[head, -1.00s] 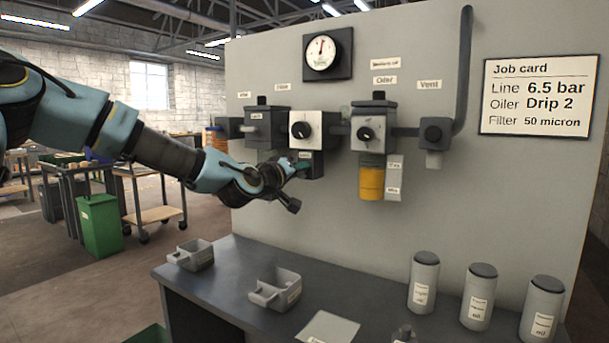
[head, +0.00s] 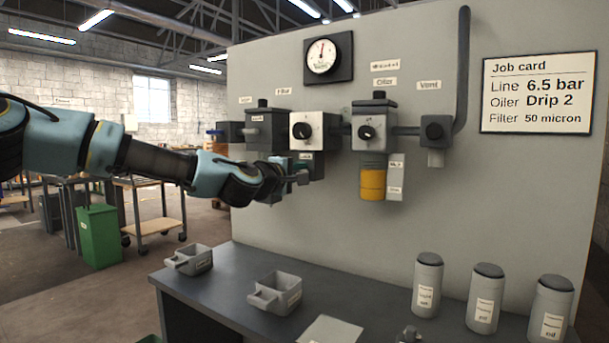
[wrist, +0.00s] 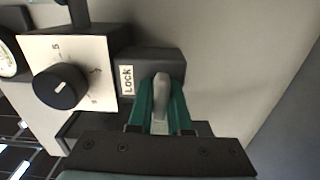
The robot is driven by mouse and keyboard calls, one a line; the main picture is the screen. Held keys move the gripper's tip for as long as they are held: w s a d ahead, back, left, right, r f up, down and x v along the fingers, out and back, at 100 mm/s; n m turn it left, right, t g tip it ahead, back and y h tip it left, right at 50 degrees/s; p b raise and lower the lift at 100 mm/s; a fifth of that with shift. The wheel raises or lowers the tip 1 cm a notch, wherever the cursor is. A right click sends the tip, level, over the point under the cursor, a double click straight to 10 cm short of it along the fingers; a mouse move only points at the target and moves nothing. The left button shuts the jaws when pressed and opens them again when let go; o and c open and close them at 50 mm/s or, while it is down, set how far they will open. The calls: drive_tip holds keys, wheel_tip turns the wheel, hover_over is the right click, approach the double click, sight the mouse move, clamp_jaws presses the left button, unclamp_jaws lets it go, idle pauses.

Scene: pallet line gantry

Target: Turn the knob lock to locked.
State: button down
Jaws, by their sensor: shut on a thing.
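The lock block (wrist: 150,62), dark with a white "Lock" label, sits beside the white regulator plate (wrist: 95,50) in the wrist view. A light grey knob (wrist: 161,92) stands out from it. My gripper (wrist: 161,100) has its two teal fingers on either side of this knob, shut on it. In the head view the lock block (head: 314,166) hangs under the regulator (head: 315,130), and my gripper (head: 288,164) reaches it from the left. My wrist partly hides the knob there. I cannot read any lock position mark.
The regulator's round black knob (wrist: 60,86) is close to my fingers. The oiler (head: 374,130) with its amber bowl (head: 372,184) is to the right. Below are a bench (head: 340,290) with grey trays (head: 276,293) and several canisters (head: 427,285).

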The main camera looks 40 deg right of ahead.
drive_tip(key=shift+n, duration=0.4)
drive_tip(key=c, duration=0.9)
unclamp_jaws()
drive_tip(key=shift+o, duration=0.2)
drive_tip(key=b+v, duration=0.2)
drive_tip(key=v, duration=0.9)
